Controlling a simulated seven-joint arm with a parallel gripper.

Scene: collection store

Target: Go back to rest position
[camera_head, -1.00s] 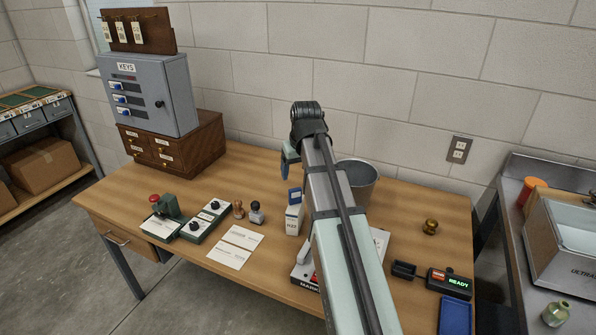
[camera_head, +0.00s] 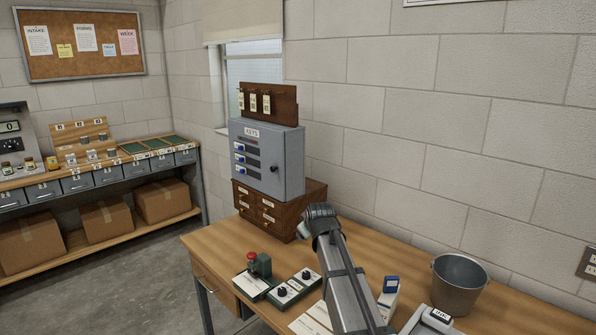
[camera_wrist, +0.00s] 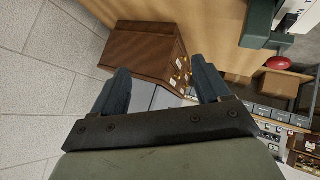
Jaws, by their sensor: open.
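My gripper (camera_wrist: 160,88) is open in the wrist view, with its two dark fingers apart and nothing between them. Beyond the fingers is the wooden drawer cabinet (camera_wrist: 143,55), with part of the grey key box below it. In the head view my arm reaches up from the bottom edge over the wooden desk (camera_head: 380,244). Its end stands in front of the drawer cabinet (camera_head: 262,212); the fingers are hidden there.
The grey key box (camera_head: 266,160) stands on the drawer cabinet. Shelving (camera_head: 110,212) with cardboard boxes stands at left.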

